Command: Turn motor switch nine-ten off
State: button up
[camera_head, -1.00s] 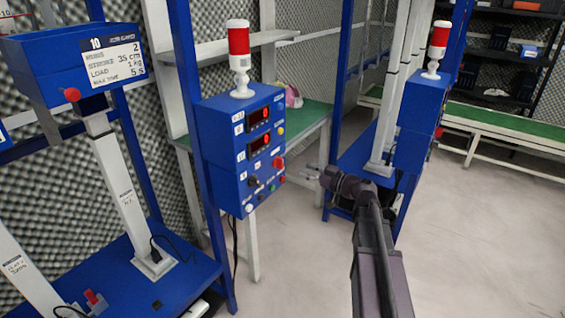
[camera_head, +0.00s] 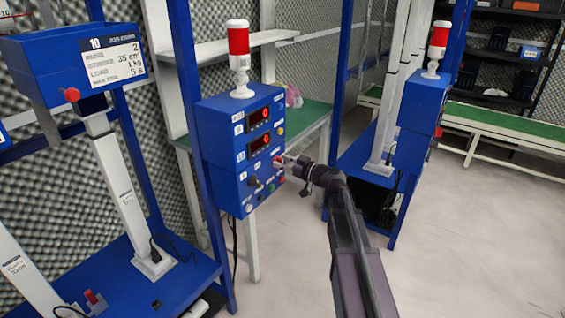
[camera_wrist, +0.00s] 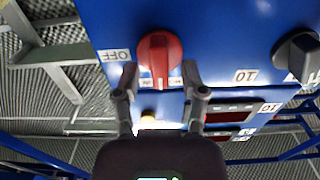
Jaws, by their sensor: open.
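The blue control box (camera_head: 213,135) stands near the middle of the head view. The red rotary switch (camera_wrist: 160,52) is on its front face, large at the top middle of the wrist view. Its white mark points down in that picture, and an inverted OFF label (camera_wrist: 115,55) is to its left. My gripper (camera_wrist: 159,76) is open, with one fingertip on each side of the switch's lower part; I cannot tell whether they touch it. In the head view my gripper (camera_head: 283,162) reaches the box's right edge and partly hides the switch.
A black knob (camera_wrist: 298,58) is beside the red switch. A red and white beacon (camera_head: 239,60) tops the box. Displays (camera_head: 258,116) and small buttons share its face. A second blue box (camera_head: 420,105) stands at right. Pale floor (camera_head: 470,230) is clear at lower right.

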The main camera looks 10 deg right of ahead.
grip_shut()
jog(key=shift+m, duration=0.4)
jog(key=m, duration=0.3)
jog(key=shift+w+d, duration=0.15)
jog(key=m, duration=0.9)
jog(key=f+m+b, duration=0.1)
jog(key=m, duration=0.4)
jog(key=shift+w+d, duration=0.25)
dwell(0.4)
